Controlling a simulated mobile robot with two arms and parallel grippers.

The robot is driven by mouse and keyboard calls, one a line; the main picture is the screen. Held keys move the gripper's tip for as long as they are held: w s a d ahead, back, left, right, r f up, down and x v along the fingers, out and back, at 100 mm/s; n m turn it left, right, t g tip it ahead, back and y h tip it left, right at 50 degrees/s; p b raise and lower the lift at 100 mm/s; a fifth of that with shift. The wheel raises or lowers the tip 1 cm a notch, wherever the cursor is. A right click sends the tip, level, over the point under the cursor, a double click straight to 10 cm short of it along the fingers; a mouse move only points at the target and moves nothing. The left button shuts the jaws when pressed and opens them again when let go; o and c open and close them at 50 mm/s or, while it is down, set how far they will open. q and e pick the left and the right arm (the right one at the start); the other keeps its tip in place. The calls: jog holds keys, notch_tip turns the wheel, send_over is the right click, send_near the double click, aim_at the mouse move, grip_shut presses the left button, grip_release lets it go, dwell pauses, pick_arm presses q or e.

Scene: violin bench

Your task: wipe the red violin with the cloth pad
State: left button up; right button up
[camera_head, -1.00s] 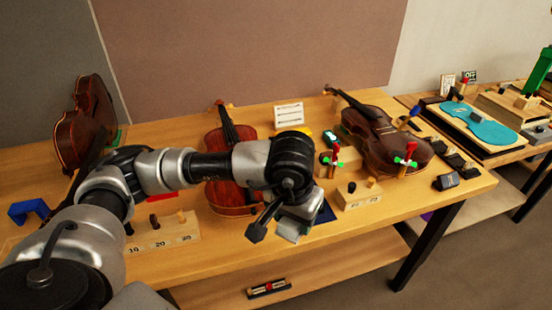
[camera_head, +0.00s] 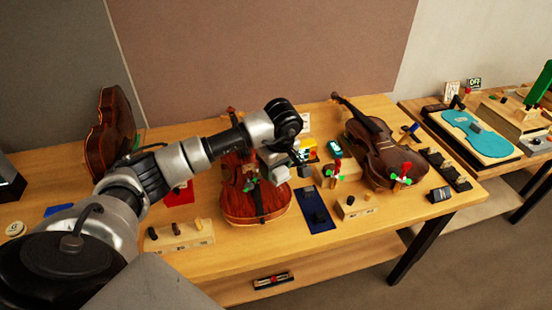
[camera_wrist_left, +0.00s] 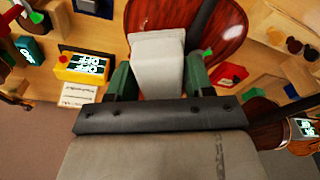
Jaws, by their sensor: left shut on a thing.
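The red violin (camera_head: 255,205) lies face up in the middle of the bench; my left arm crosses over its upper part. My left gripper (camera_head: 278,176) is at the violin's right side, above or against it. In the left wrist view, my left gripper (camera_wrist_left: 158,82) has its green-tipped fingers shut on a pale grey cloth pad (camera_wrist_left: 158,55). Beyond the pad, the red violin's body (camera_wrist_left: 218,28) shows. I cannot tell whether the pad touches the wood. My right gripper is in neither view.
A dark blue mat (camera_head: 316,212) lies right of the violin. A brown violin (camera_head: 380,150) lies further right, and another (camera_head: 108,130) stands at the left. Wooden blocks (camera_head: 180,238) sit near the front edge. A yellow device (camera_head: 308,150) is behind the gripper.

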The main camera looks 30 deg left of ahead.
pick_arm(q)
jog(key=b, duration=0.3)
send_over(275, 194)
jog(key=shift+s+d+f, duration=0.1)
jog(key=shift+f, duration=1.4)
jog(key=shift+d+f, duration=0.1)
jog(key=shift+f, duration=1.35)
jog(key=shift+f+b, duration=0.9)
jog(key=shift+f, duration=0.1)
